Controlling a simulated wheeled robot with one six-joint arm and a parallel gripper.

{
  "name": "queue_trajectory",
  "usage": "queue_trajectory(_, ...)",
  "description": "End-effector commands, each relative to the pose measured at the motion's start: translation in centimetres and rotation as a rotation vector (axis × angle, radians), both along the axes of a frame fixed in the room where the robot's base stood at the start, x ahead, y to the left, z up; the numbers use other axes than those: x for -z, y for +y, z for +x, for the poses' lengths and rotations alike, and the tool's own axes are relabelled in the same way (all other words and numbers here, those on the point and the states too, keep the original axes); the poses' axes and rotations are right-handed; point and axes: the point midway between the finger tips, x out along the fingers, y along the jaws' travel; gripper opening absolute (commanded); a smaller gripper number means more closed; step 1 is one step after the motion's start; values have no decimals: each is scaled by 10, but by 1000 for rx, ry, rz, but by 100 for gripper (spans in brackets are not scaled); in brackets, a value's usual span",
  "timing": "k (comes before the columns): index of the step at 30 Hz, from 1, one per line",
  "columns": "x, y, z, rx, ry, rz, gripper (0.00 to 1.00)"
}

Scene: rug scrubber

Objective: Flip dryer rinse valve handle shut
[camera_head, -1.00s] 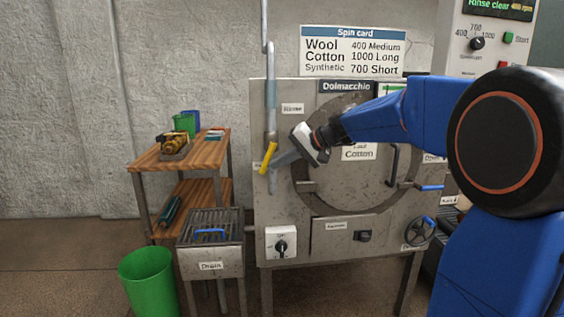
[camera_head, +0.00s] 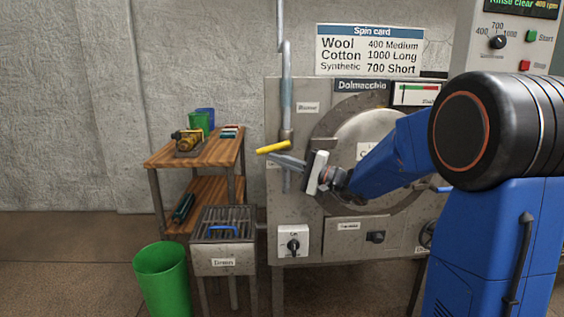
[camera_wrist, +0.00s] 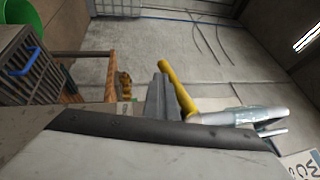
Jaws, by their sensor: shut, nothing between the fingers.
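The yellow valve handle (camera_head: 273,147) sits on the vertical grey rinse pipe (camera_head: 287,95) at the machine's left side. In the head view it lies nearly level, tilted slightly, pointing left across the pipe. My gripper (camera_head: 272,158) is shut and empty, its fingers just below the handle and pointing left. In the wrist view the yellow handle (camera_wrist: 178,90) runs beside my shut fingers (camera_wrist: 158,92), just to their right. I cannot tell whether they touch. A "Rinse" label (camera_head: 308,107) is on the panel right of the pipe.
The dryer's round door (camera_head: 370,128) is behind my arm. A knob box (camera_head: 293,243) is below the pipe. A wooden shelf cart (camera_head: 205,150), a drain box (camera_head: 223,262) and a green bucket (camera_head: 162,278) stand left. The wall space left of the handle is free.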

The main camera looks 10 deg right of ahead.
Motion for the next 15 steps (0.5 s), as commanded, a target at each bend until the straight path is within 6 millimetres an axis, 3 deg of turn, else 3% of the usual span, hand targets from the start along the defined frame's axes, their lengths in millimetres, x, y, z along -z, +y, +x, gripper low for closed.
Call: queue_trajectory(15, -9, 10, 2, -1, -1, 7, 0)
